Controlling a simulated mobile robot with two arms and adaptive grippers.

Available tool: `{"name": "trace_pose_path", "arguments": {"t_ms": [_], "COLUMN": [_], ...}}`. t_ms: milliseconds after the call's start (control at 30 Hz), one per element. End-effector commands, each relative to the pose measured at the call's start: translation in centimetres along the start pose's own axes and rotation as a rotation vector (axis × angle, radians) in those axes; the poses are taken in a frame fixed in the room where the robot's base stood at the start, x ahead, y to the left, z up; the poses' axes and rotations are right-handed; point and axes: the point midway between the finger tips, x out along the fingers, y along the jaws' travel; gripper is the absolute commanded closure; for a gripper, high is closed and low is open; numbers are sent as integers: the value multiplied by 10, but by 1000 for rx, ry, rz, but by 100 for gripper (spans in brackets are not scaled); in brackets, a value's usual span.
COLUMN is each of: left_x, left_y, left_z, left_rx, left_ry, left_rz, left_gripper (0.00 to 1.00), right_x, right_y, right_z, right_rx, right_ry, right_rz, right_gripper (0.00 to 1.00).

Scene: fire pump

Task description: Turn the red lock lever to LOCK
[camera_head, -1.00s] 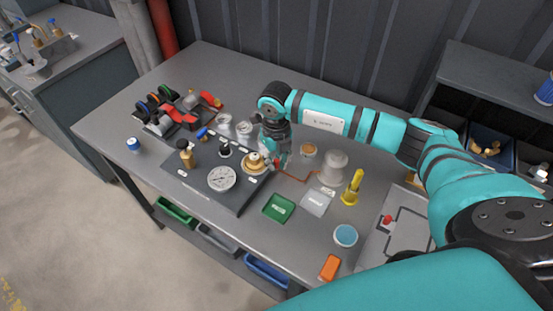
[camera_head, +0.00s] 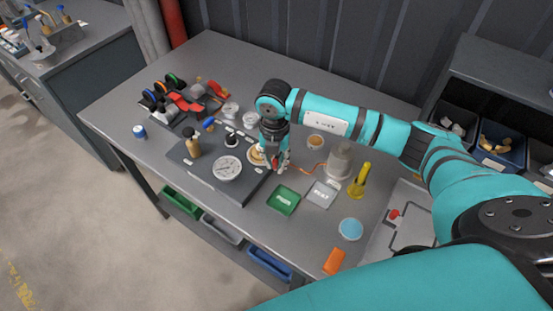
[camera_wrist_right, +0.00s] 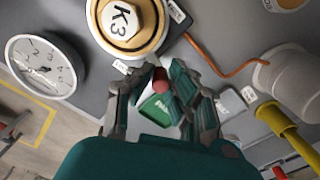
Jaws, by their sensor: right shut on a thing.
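My right gripper (camera_head: 277,168) reaches down at the right end of the dark pump panel (camera_head: 205,170), beside the brass K3 fitting (camera_head: 256,156), which it partly hides in the head view. In the right wrist view, the K3 fitting (camera_wrist_right: 128,22) has a white hex cap and lies just beyond the fingers. The red lever's rounded end (camera_wrist_right: 160,78) shows between the fingers of the gripper (camera_wrist_right: 160,92), which is shut on it. The rest of the lever and its LOCK marking are hidden or too small to read. My left gripper is not in view.
A gauge (camera_head: 228,168) sits on the panel left of the gripper. A green card (camera_head: 284,200), a grey card (camera_head: 321,194), a grey cylinder with an orange cable (camera_head: 340,160) and a yellow tool (camera_head: 360,181) lie to the right. The table's front strip is mostly clear.

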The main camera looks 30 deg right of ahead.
Motion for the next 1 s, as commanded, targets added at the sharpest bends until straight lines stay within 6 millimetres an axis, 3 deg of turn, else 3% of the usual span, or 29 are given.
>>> {"name": "trace_pose_path", "arguments": {"t_ms": [433, 467, 633, 1000], "left_x": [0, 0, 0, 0], "left_y": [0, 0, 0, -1], "left_z": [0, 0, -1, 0], "left_rx": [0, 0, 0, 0], "left_ry": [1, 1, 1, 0], "left_rz": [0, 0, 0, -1], "left_gripper": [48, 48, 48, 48], "right_x": [-1, -1, -1, -9], "right_y": [1, 1, 1, 1], "right_z": [0, 0, 0, 0], "right_rx": [10, 10, 9, 9], "right_ry": [-1, -2, -1, -2], "right_rz": [3, 3, 3, 3], "right_gripper": [100, 83, 61, 61]}}
